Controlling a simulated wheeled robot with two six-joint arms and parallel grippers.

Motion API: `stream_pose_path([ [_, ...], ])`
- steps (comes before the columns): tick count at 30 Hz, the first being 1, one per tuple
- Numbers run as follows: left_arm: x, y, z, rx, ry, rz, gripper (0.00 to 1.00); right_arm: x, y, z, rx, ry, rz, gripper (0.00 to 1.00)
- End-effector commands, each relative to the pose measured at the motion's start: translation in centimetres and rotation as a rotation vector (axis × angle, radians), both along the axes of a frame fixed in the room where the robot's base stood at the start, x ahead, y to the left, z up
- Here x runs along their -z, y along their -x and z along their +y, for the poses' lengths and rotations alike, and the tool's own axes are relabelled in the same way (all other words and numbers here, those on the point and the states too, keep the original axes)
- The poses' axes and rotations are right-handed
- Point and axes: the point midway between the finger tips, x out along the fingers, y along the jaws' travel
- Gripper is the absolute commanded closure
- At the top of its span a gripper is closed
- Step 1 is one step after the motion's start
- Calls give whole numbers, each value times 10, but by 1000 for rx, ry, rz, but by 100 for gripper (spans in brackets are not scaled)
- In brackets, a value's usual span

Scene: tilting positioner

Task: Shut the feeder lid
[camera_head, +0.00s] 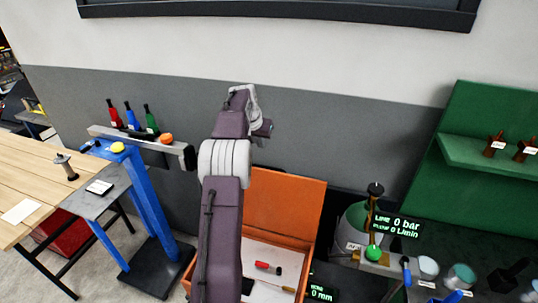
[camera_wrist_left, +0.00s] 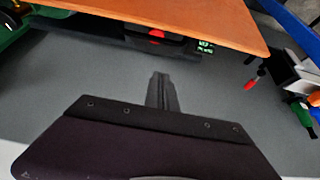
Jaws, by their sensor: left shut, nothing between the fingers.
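The feeder looks to be the orange box (camera_head: 265,253) with a pale inside, low in the middle of the head view. Its orange lid (camera_head: 285,205) stands open, raised at the back of the box. My left arm crosses in front of the box's left part and hides it. My left gripper (camera_head: 241,97) is above and beyond the lid's top edge in the picture, apart from it. In the left wrist view the gripper (camera_wrist_left: 162,88) is shut and empty, with an orange panel (camera_wrist_left: 200,20), likely the lid, across the top. My right gripper is not in view.
A red piece (camera_head: 265,266) lies in the box. On the left, a blue stand (camera_head: 150,190) carries a rail with bottles (camera_head: 130,115) beside a wooden table (camera_head: 35,180).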

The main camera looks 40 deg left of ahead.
Motion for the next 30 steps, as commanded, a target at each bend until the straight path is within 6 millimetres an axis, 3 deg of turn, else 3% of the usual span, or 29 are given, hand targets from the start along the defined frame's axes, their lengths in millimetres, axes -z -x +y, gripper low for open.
stream_pose_path([
  [5, 21, -11, 2, 1, 3, 4, 100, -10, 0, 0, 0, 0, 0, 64],
  [15, 84, -46, 12, 2, 2, 3, 100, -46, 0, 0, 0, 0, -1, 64],
  [24, 89, -15, 4, 0, 1, 1, 100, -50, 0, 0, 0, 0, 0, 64],
  [30, 92, -7, 1, 0, 0, 0, 100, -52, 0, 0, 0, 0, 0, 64],
])
